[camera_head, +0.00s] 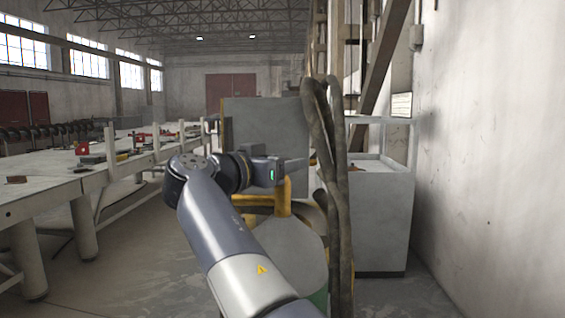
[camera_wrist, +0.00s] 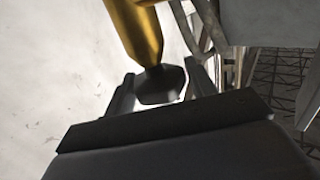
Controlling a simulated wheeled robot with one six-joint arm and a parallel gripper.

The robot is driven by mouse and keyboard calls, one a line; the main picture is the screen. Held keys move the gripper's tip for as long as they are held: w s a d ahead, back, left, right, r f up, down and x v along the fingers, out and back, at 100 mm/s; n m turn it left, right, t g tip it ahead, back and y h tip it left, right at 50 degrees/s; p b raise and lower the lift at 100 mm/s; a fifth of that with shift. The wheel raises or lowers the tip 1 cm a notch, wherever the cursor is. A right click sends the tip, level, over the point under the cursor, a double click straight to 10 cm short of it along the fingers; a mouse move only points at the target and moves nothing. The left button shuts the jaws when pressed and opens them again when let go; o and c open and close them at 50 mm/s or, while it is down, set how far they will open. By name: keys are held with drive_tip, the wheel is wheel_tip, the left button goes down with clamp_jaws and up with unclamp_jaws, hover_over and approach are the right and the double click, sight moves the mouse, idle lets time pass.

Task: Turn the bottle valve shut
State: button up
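The bottle (camera_head: 285,250) stands in front of me with a grey rounded shoulder and a yellow neck (camera_head: 283,200). My arm hides part of it. In the wrist view a yellow valve body (camera_wrist: 138,30) ends in a dark faceted knob (camera_wrist: 160,87). My gripper (camera_wrist: 160,70) is open with its two fingers on either side of this knob. A light gap shows between the knob and the right finger; contact on the left is unclear. In the head view my gripper (camera_head: 300,163) points right above the bottle, and the knob is hard to make out.
Thick dark hoses (camera_head: 338,190) hang just right of the bottle, close to my gripper. A grey cabinet (camera_head: 385,220) stands behind them by the wall. A long white table (camera_head: 60,190) runs along the left. Open floor lies between table and bottle.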

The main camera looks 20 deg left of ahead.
drive_tip(key=o, duration=0.3)
drive_tip(key=shift+r, duration=0.1)
wheel_tip(320, 180, up, 10)
drive_tip(key=p, duration=0.6)
drive_tip(key=shift+p, duration=0.4)
